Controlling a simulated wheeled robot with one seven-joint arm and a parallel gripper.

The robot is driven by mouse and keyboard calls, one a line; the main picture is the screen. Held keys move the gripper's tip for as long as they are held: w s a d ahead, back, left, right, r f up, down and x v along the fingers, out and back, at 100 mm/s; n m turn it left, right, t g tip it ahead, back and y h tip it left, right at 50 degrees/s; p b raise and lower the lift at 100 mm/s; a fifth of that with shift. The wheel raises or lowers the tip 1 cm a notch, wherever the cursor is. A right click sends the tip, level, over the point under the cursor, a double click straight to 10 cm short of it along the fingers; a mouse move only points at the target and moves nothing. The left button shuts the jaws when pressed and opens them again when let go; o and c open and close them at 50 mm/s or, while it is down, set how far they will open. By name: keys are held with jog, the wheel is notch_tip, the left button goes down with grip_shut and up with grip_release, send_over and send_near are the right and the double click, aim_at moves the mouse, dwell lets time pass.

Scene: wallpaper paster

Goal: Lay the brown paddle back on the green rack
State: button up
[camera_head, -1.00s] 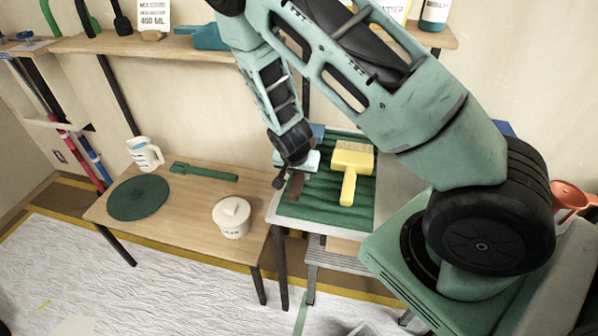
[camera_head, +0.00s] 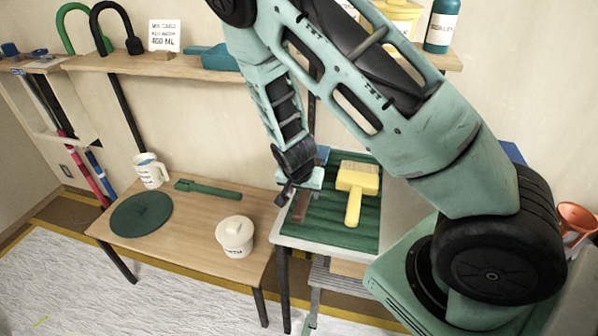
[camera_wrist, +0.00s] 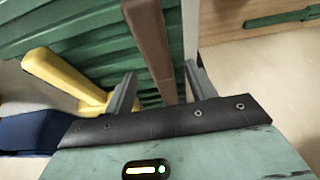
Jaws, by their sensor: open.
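The brown paddle (camera_head: 301,207) lies on the left part of the green ribbed rack (camera_head: 338,229). In the wrist view the paddle (camera_wrist: 152,45) runs between my two fingers, over the green ribs (camera_wrist: 75,40). My gripper (camera_head: 287,191) is at the rack's left edge, and its fingers (camera_wrist: 160,84) are apart, one on each side of the paddle. A gap shows beside each finger. The paddle's near end is hidden behind my gripper's body in the wrist view.
A yellow brush (camera_head: 356,186) lies on the rack right of the paddle; its handle (camera_wrist: 65,78) is left of my fingers in the wrist view. The wooden table (camera_head: 190,228) at left holds a green disc, a green tool (camera_head: 208,189), a jug and a lidded pot (camera_head: 235,236).

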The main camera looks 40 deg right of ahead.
jog(key=p+v, duration=0.2)
jog(key=v, duration=1.3)
jog(key=s+a+r+n+g+y, duration=0.1)
jog(key=s+a+r+n+y, duration=0.1)
jog(key=s+a+n, duration=0.35)
jog(key=s+a+r+n+g+y, duration=0.1)
jog(key=s+a+n+y, duration=0.15)
jog(key=a, duration=0.55)
jog(key=s+a+r+n, duration=0.2)
jog(key=s+r+n, duration=0.1)
jog(key=s+n, duration=0.1)
jog(key=s+a+r+n, duration=0.3)
jog(key=s+r+n, duration=0.1)
jog(key=s, duration=0.3)
jog(key=shift+a+n+g, duration=0.25)
jog(key=shift+n+g, duration=0.15)
jog(key=shift+n, duration=0.3)
jog(key=shift+s+r+n, duration=0.35)
jog(key=shift+s+n, duration=0.05)
jog(key=shift+s, duration=0.1)
jog(key=shift+c, duration=0.4)
